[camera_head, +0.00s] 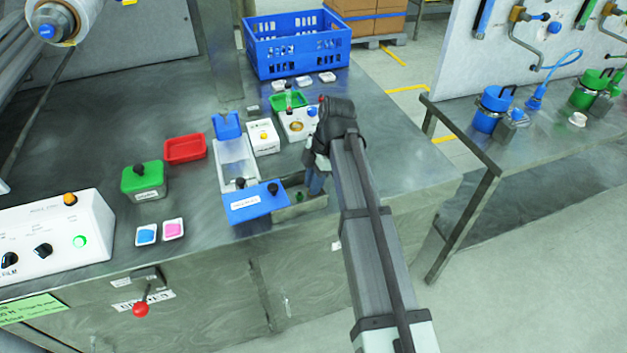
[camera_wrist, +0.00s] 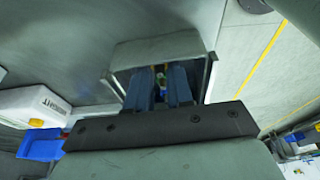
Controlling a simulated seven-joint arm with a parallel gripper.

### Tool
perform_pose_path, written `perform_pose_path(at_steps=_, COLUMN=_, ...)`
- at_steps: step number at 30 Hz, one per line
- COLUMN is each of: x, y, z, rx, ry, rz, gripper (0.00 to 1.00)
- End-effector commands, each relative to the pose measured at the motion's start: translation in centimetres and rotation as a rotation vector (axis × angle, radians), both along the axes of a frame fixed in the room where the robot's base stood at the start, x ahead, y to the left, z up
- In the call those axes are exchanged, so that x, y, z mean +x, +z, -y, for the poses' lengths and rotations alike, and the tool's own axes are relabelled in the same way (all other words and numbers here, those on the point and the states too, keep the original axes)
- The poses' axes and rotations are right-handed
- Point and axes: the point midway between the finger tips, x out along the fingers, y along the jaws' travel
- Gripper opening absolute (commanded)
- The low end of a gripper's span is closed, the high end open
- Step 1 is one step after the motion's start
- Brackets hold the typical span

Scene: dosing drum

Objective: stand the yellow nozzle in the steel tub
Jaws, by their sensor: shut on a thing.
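My gripper (camera_head: 316,183) points down at the steel tub (camera_head: 303,212), with its blue fingers at the tub's opening. In the wrist view the tub (camera_wrist: 157,48) lies right under my gripper (camera_wrist: 160,76), and the fingertips reach inside its walls. The fingers are shut on the yellow nozzle (camera_wrist: 160,69), of which only a small yellowish bit shows between them. In the head view the nozzle is hidden by my gripper. Whether the nozzle touches the tub's floor, and whether it is upright, I cannot tell.
A white tray (camera_head: 236,160) and a white box (camera_head: 263,136) stand behind. A red tray (camera_head: 185,149) and a green box (camera_head: 143,182) are further left. The steel table is clear to the right.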

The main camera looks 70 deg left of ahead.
Motion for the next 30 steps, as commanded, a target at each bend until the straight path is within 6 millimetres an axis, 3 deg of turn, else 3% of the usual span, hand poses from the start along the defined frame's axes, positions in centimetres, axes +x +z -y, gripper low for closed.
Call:
perform_pose_path(at_steps=26, x=0.0, y=-0.41, z=0.0, rx=0.0, ry=0.0, rz=0.0, gripper=0.0)
perform_pose_path(at_steps=27, x=0.0, y=-0.41, z=0.0, rx=0.0, ry=0.0, rz=0.0, gripper=0.22)
perform_pose_path(at_steps=30, x=0.0, y=-0.41, z=0.0, rx=0.0, ry=0.0, rz=0.0, gripper=0.32)
